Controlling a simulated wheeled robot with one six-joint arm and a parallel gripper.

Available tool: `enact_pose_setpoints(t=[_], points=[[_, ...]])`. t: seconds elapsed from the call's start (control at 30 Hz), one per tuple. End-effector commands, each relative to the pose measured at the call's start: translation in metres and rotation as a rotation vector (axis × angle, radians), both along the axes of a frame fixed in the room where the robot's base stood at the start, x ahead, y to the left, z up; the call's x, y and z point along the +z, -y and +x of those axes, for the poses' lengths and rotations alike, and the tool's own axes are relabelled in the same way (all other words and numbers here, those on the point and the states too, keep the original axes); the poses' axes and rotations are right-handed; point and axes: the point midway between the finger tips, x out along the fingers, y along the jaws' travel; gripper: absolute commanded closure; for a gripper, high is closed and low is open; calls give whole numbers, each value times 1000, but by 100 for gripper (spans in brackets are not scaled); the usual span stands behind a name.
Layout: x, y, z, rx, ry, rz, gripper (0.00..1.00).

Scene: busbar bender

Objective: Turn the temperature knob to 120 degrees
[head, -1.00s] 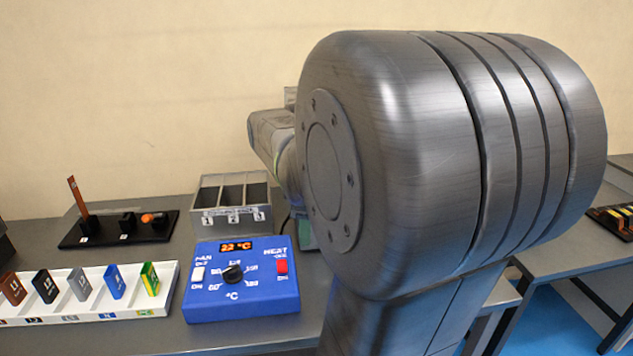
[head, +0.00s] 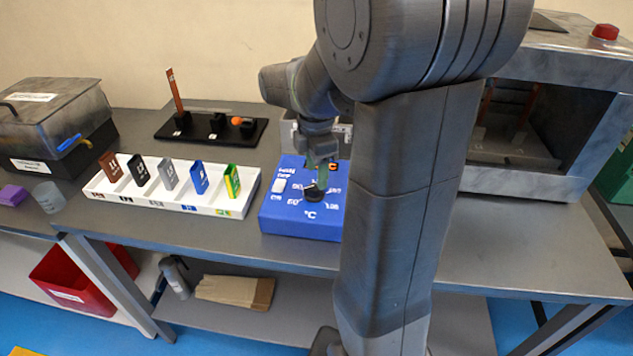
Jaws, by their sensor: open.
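The blue temperature control box (head: 285,222) sits on the grey bench, partly covered on its right by my arm. Its black temperature knob (head: 314,195) is near the middle of the box face; its pointer is too small to read. My gripper (head: 318,180) is pointing down just above the knob, with its fingertips at or very near it. I cannot tell whether they touch the knob. The display is mostly hidden behind my gripper. The white switch (head: 279,185) is left of the knob; the red switch is hidden by my arm.
A white tray (head: 228,212) with several coloured labelled tabs stands left of the box. A black stand (head: 250,131) is behind the tray. A grey compartment bin is partly hidden behind my gripper. A metal oven-like cabinet (head: 585,70) stands to the right.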

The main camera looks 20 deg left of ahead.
Motion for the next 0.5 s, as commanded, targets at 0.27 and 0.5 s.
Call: enact_pose_setpoints(t=[0.27, 0.5], points=[[-36, 0, 0, -1, -1, -1, 48], [-41, 0, 0, -1, 1, 1, 48]])
